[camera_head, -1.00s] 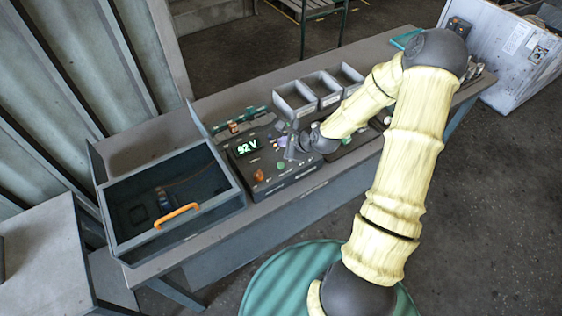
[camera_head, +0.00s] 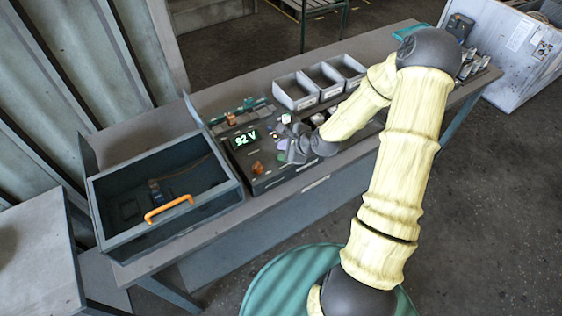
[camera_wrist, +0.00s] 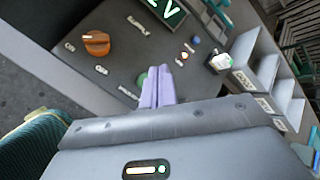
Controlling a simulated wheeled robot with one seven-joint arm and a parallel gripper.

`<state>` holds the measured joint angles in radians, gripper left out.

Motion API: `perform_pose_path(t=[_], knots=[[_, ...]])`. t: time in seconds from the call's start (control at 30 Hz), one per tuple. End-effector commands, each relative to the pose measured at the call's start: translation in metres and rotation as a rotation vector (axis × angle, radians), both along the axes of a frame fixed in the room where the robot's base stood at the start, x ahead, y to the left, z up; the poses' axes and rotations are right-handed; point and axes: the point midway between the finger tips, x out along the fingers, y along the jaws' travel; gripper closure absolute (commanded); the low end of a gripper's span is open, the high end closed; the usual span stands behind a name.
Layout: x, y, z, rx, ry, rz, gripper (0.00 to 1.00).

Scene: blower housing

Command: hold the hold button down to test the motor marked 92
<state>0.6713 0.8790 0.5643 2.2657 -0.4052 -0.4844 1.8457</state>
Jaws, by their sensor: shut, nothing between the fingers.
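An orange knob (camera_head: 257,168) sits below the display and also shows in the wrist view (camera_wrist: 96,43). My gripper (camera_wrist: 157,82) is shut and empty, its pale purple fingers pointing down at the panel. A green button (camera_wrist: 142,79) shows beside and partly behind the fingertips; I cannot tell whether they touch it. Its label is too small to read. In the head view my gripper (camera_head: 283,148) hides this part. I cannot make out a motor marked 92.
An open drawer-like bin (camera_head: 115,225) with an orange handle (camera_head: 169,209) stands left of the panel. Grey bins (camera_head: 297,100) stand behind it. A blue button (camera_wrist: 195,39) and a white switch (camera_wrist: 220,62) sit on the panel near my fingers.

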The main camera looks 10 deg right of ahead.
Motion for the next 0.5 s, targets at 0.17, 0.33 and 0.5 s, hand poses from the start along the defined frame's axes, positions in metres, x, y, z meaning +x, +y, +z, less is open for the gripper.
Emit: perform_pose_path(t=[0.17, 0.33, 0.5], knots=[[0.000, 0.000, -0.021, 0.002, 0.002, -0.002, 1.00], [0.000, 0.000, -0.025, 0.001, 0.000, -0.001, 1.00], [0.000, 0.000, -0.025, 0.001, 0.000, -0.001, 1.00]])
